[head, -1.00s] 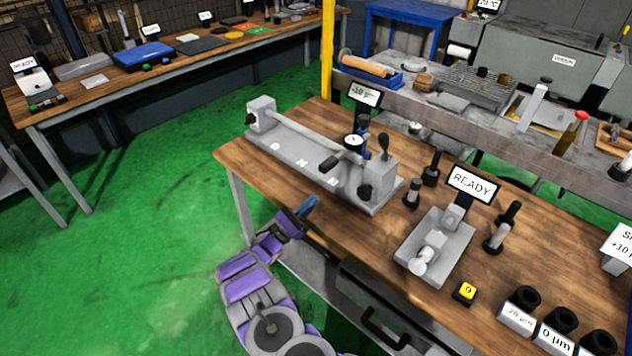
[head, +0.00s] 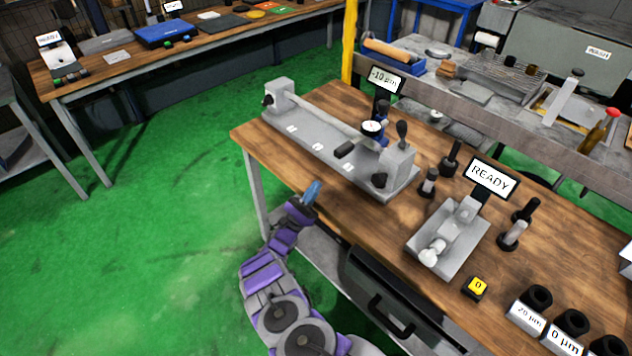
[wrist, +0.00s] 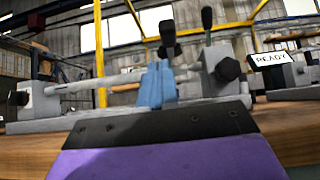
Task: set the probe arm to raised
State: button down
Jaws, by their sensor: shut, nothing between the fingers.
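A grey bench fixture (head: 330,150) with a long bar between two end blocks stands on the wooden table. It carries a round dial gauge (head: 372,127) on a dark and blue post, with a black-gripped lever (head: 345,150) reaching out to the left. I cannot tell for certain which part is the probe arm, or its setting. An upright black-knobbed lever (head: 402,130) is on the right block. My gripper (head: 312,190) has blue fingers, shut and empty, near the table's front edge, apart from the fixture. In the wrist view the fingers (wrist: 157,85) point towards the fixture, hiding part of its middle.
A display (head: 387,79) reading -10 µm stands behind the fixture. To the right are a smaller grey device (head: 447,240) with a READY screen (head: 490,178), several dark-handled pieces, a yellow button (head: 478,287) and black rings. Green floor is clear at left.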

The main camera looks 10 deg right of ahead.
jog(key=p+x, duration=0.2)
jog(key=x, duration=0.2)
jog(key=shift+d+r+p, duration=0.1)
jog(key=shift+r+p, duration=0.15)
jog(key=shift+p, duration=0.05)
jog(key=shift+w+d+r+b, duration=0.15)
jog(key=shift+w+d+b, duration=0.05)
jog(key=shift+b, duration=0.3)
jog(key=shift+b+x, duration=0.45)
jog(key=shift+x, duration=1.3)
jog(key=shift+w, duration=0.1)
